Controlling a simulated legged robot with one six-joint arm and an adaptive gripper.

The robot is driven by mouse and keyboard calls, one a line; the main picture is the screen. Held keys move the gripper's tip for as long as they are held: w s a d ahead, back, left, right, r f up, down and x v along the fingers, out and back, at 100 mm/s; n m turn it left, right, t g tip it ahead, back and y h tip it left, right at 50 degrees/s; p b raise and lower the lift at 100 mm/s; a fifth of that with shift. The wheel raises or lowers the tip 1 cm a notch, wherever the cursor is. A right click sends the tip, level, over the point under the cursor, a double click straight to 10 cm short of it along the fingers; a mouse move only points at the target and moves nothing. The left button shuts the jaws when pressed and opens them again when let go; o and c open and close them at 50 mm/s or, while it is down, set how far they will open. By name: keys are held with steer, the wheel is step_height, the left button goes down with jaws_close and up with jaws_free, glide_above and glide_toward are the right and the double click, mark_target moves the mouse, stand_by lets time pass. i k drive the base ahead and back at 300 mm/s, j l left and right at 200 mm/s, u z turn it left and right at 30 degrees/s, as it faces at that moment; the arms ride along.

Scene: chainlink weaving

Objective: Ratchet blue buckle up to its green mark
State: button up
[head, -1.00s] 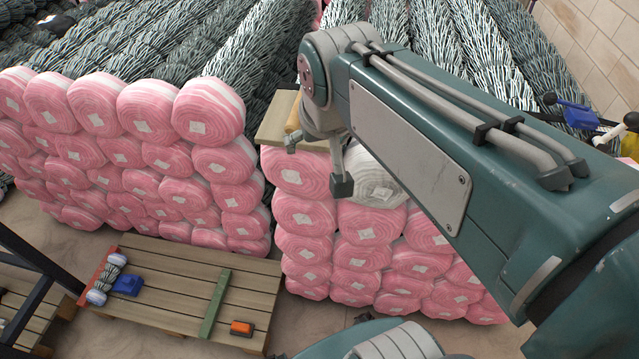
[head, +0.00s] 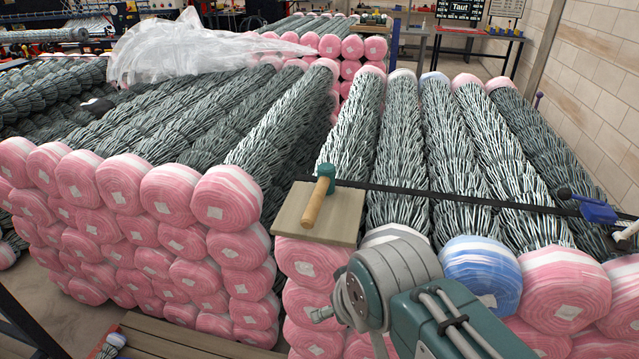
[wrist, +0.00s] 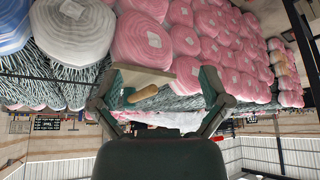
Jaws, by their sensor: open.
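The blue buckle (head: 597,210) sits at the far right of the head view, on a dark strap (head: 450,197) that runs across the rolls. A dark lever with a round black knob joins it. I cannot make out a green mark on the strap. My gripper (wrist: 160,72) is open and empty in the wrist view, its two fingers spread wide. In the head view only a small part of it shows, low at the centre, left of and well apart from the buckle. The wrist view does not show the buckle.
A mallet (head: 318,198) lies on a wooden board (head: 345,215) atop the pink-ended rolls, near my arm. Clear plastic sheeting (head: 190,48) covers rolls behind. A "Taut" board (head: 547,8) hangs at the back.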

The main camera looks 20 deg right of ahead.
mark_target(563, 194)
steer(key=k+j+z, duration=0.1)
steer(key=j+z, duration=0.15)
steer(key=k+j+z, duration=0.1)
steer(key=j+z, duration=0.2)
steer(key=z, duration=0.4)
steer(key=i+l+z, duration=0.1)
steer(key=z, duration=0.35)
steer(key=i+l+z, duration=0.1)
steer(key=z, duration=0.35)
steer(key=i+l+z, duration=0.15)
steer(key=z, duration=0.3)
steer(key=i+l+z, duration=0.1)
steer(key=z, duration=0.35)
steer(key=i+z, duration=0.15)
steer(key=z, duration=0.3)
